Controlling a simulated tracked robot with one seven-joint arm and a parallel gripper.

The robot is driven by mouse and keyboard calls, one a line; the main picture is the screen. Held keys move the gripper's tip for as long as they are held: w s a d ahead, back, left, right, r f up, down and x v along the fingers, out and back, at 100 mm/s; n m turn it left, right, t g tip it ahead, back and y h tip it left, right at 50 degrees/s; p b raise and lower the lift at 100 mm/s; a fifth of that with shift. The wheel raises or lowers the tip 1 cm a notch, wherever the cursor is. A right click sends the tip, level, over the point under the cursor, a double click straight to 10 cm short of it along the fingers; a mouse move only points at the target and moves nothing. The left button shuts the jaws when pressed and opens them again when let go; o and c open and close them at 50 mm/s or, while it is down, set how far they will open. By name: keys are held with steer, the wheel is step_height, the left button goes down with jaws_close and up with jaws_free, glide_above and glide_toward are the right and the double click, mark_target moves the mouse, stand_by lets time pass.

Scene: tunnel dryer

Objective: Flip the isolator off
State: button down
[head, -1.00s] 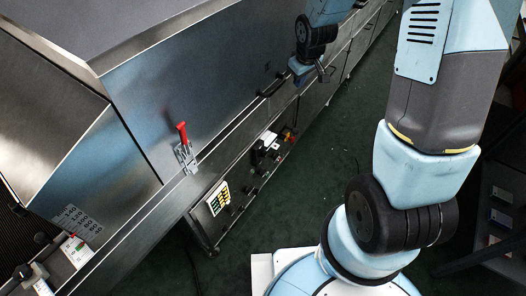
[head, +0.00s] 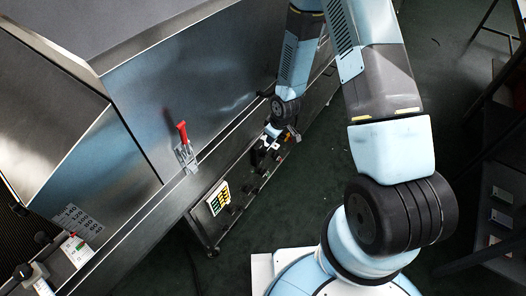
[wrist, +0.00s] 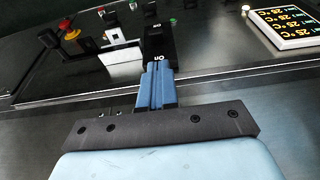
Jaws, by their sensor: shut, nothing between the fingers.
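The control panel (head: 232,212) is on the dryer's lower side. In the wrist view a black switch block (wrist: 158,42), which looks like the isolator, bears the word "ON", seen upside down. My gripper (wrist: 157,70) is shut and empty, its blue fingertips right at the lower end of this block, over the label end; I cannot tell whether they touch. In the head view my gripper (head: 272,130) is at the panel's far part, and the arm and gripper partly hide the block there. The lever's position is not clear.
A red knob on yellow (wrist: 69,30) is left of the block. A lit temperature display (wrist: 283,25) is at the right, with small buttons between. A red-handled toggle clamp (head: 182,132) stands on the dryer ledge. Dark floor beside the panel is clear.

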mark_target(263, 155)
steer(key=shift+f, duration=0.15)
steer(key=shift+x, duration=4.95)
